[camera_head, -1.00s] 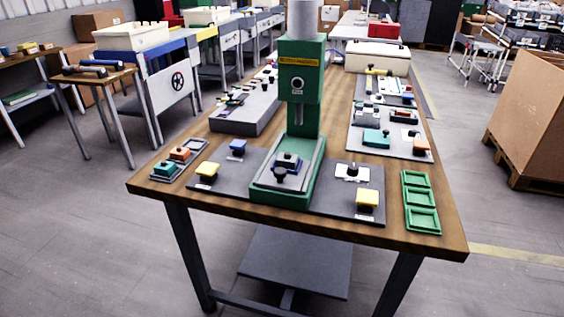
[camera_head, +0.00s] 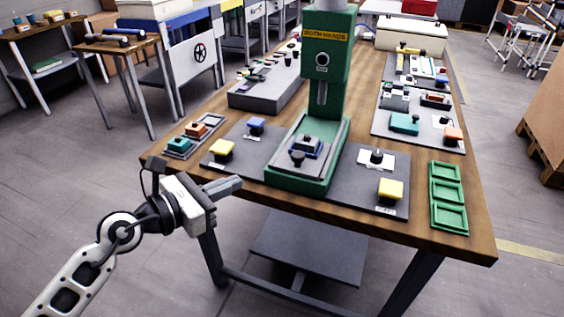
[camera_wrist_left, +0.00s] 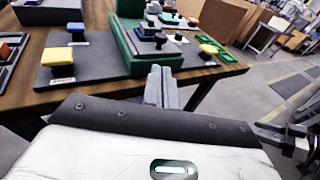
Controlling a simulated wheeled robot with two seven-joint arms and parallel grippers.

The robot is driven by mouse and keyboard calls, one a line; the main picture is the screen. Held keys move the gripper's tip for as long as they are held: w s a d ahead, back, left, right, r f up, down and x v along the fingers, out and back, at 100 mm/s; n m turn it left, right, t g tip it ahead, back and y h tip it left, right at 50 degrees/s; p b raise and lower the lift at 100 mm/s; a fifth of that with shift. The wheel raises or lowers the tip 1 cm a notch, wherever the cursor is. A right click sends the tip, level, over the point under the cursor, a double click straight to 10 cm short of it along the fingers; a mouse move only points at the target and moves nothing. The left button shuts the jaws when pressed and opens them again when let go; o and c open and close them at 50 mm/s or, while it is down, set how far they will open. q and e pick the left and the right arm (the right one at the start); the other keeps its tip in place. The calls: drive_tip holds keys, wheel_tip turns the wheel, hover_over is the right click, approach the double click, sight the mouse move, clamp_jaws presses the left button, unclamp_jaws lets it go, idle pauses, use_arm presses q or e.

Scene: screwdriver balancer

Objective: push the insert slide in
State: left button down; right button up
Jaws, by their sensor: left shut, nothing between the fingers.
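The green press (camera_head: 326,75) stands at the front middle of the table. Its tray is the insert slide (camera_head: 279,172), with a blue piece (camera_head: 305,146) and a black knob (camera_head: 297,158) on it. The slide sits at the front of the press, toward the near table edge. It also shows in the left wrist view (camera_wrist_left: 146,40). My left gripper (camera_head: 238,184) is shut and empty, in front of the table's near edge, left of the press and apart from it. Its shut fingers (camera_wrist_left: 160,72) point toward the press in the left wrist view.
Yellow buttons (camera_head: 222,149) and (camera_head: 390,189) stand on dark plates left and right of the press. A green three-part tray (camera_head: 447,195) lies at the right edge. A small tray with coloured pieces (camera_head: 192,137) lies at the left. The floor in front is clear.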

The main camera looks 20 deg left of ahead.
sight(293, 158)
use_arm(q)
drive_tip(key=p+x, duration=0.1)
drive_tip(key=x, duration=1.2)
drive_tip(key=shift+w+d+f, duration=0.15)
drive_tip(key=shift+w, duration=0.05)
use_arm(e)
drive_tip(key=shift+d+r, duration=0.15)
drive_tip(key=shift+r, duration=0.1)
